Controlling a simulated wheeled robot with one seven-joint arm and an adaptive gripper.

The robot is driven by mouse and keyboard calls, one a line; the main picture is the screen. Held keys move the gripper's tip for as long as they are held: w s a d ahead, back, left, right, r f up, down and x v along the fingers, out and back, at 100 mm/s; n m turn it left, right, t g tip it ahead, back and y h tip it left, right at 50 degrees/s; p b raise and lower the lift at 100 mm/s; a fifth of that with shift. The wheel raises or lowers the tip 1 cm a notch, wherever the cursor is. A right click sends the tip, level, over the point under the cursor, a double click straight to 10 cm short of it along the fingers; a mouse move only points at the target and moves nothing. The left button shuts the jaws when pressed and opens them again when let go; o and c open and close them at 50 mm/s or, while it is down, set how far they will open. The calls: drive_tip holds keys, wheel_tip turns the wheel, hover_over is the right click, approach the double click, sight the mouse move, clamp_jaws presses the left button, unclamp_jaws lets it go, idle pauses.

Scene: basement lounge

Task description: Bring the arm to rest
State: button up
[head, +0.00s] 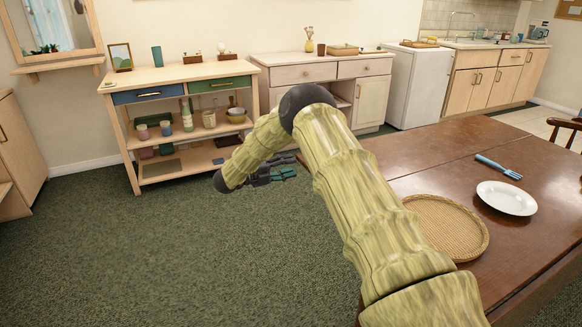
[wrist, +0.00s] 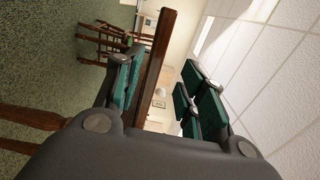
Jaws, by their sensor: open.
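My arm reaches out from the lower right of the head view, bends at a dark elbow and comes back down to the left. My gripper (head: 272,172) shows small and partly hidden beyond the forearm, over the floor left of the brown table (head: 410,158). In the wrist view my gripper (wrist: 158,95) has its two green-padded fingers spread apart. Nothing is between them. The wrist view is turned on its side, with the table edge (wrist: 152,75) showing beyond the fingers.
A shelf unit (head: 142,80) with several small items and a pale cabinet (head: 372,98) stand along the wall. The carpet (head: 130,255) at left is clear.

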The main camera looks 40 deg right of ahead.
idle(0.4)
drive_tip(key=s+a+f+n+t+y, duration=0.1)
drive_tip(key=a+f+n+t+y, duration=0.1)
drive_tip(key=a+f+n+t, duration=0.55)
drive_tip(key=s+a+f+n+t+y, duration=0.25)
drive_tip(key=a+f+n+t, duration=0.25)
drive_tip(key=f+n, duration=0.55)
drive_tip(key=s+a+f+n+g+y, duration=0.1)
drive_tip(key=s+a+f+n+y, duration=0.45)
drive_tip(key=s+f, duration=0.35)
drive_tip(key=s+a+f+n+g+y, duration=0.1)
drive_tip(key=s+a+f+n+y, duration=0.3)
drive_tip(key=s+a+f+n, duration=0.45)
drive_tip(key=s+a+n+g+y, duration=0.2)
drive_tip(key=s+a+n+g, duration=0.15)
drive_tip(key=s, duration=1.35)
drive_tip(key=s+a+n+g+y, duration=0.2)
drive_tip(key=s+g, duration=0.2)
drive_tip(key=s, duration=1.3)
wheel_tip(320, 180, up, 19)
drive_tip(key=p, duration=1.8)
drive_tip(key=shift+w+d+p, duration=0.15)
drive_tip(key=shift+d+p, duration=0.1)
drive_tip(key=shift+p, duration=0.05)
